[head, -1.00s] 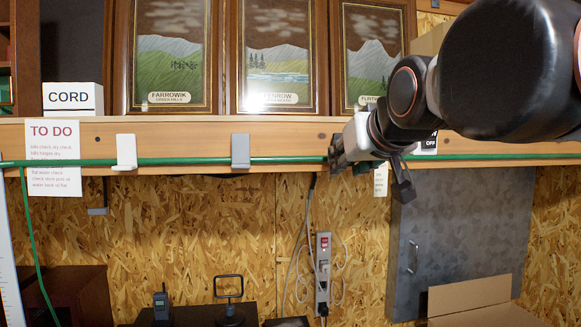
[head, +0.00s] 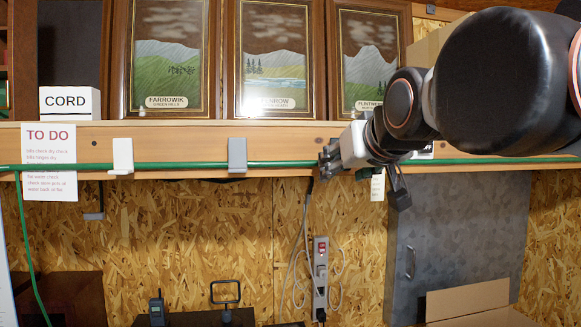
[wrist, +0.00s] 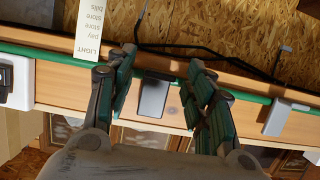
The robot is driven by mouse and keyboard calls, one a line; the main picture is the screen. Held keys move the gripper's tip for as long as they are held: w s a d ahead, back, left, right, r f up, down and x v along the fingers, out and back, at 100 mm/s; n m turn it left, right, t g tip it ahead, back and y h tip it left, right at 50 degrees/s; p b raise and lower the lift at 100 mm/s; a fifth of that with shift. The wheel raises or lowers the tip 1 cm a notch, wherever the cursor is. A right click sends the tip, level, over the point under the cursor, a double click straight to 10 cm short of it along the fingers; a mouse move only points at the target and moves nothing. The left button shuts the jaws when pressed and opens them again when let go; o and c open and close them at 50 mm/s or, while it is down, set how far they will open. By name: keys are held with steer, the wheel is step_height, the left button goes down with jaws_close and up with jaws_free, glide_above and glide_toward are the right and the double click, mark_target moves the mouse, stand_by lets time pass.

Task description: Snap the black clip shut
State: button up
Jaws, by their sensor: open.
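The black clip (wrist: 154,97) shows in the wrist view as a dark flat piece with a pale edge on the wooden plank edge. It lies between my two fingers, and I see no contact with them. The green cord (wrist: 258,97) runs along the plank past it. I cannot tell whether the clip is closed over the cord. My gripper (wrist: 160,66) is open with its teal-padded fingers apart and nothing held. In the head view my gripper (head: 328,165) is at the plank edge, right of the grey clip, and the black clip is hidden behind it.
A white clip (head: 122,156) and a grey clip (head: 237,155) sit along the same plank (head: 190,136). A TO DO sheet (head: 50,150) hangs at left. Framed pictures (head: 265,70) stand above. A paper tag (wrist: 90,30) hangs near my left finger in the wrist view.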

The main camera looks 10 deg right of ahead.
steer(key=v, duration=1.2)
steer(key=s+f+g+b, duration=0.2)
steer(key=f+b, duration=0.7)
steer(key=f, duration=1.5)
steer(key=s+f+g+b, duration=0.2)
steer(key=f+b, duration=0.8)
steer(key=f, duration=1.5)
steer(key=s+f+g+b, duration=0.2)
steer(key=f+b, duration=0.7)
steer(key=f, duration=1.5)
steer(key=shift+f+g, duration=0.35)
steer(key=shift+g, duration=0.25)
